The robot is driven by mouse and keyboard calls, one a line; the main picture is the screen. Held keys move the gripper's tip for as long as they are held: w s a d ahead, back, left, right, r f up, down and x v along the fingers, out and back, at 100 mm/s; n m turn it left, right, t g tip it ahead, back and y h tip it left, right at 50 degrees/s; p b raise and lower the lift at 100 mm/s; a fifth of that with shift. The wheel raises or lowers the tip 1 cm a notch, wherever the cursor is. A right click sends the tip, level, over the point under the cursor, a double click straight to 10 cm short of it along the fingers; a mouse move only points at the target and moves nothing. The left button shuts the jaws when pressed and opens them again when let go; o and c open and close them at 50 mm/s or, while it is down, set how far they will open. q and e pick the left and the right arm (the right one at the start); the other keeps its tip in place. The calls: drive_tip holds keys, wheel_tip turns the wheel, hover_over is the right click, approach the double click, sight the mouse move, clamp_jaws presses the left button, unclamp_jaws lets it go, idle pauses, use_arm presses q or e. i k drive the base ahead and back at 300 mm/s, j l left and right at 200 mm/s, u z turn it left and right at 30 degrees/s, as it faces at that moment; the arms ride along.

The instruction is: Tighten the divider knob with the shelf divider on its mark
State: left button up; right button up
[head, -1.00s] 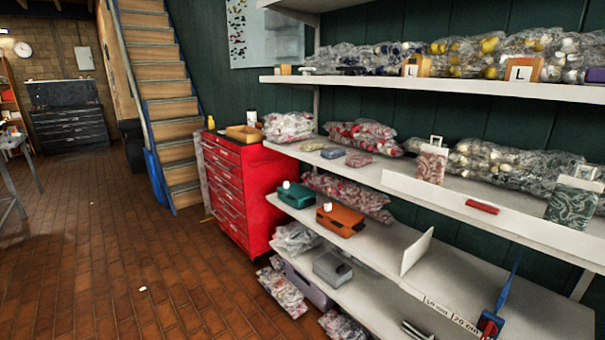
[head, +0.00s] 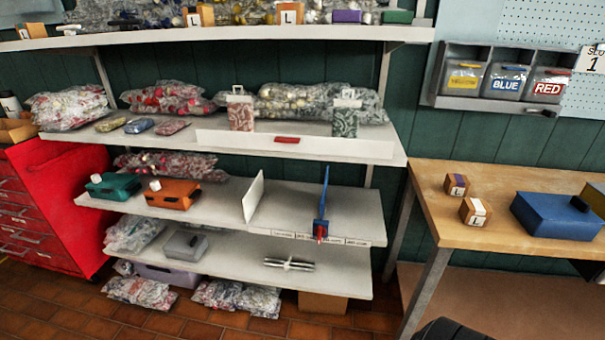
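The blue shelf divider (head: 324,205) stands upright on the third shelf down, near its right part. A red knob (head: 321,232) sits at its foot by the shelf's front edge. A white label strip (head: 345,241) with small dark print runs along that edge beside and below the knob. The print is too small to read, so I cannot tell which mark the divider stands at, or how tight the knob is. Neither of my grippers shows in the head view.
A white upright panel (head: 254,196) stands left of the divider, with orange (head: 173,196) and teal (head: 112,188) boxes farther left. A wooden table (head: 450,232) with a blue box (head: 556,216) is at right. A dark object (head: 445,331) shows at the bottom edge.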

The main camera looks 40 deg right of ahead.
sight(320, 232)
drive_tip(key=z, duration=1.55)
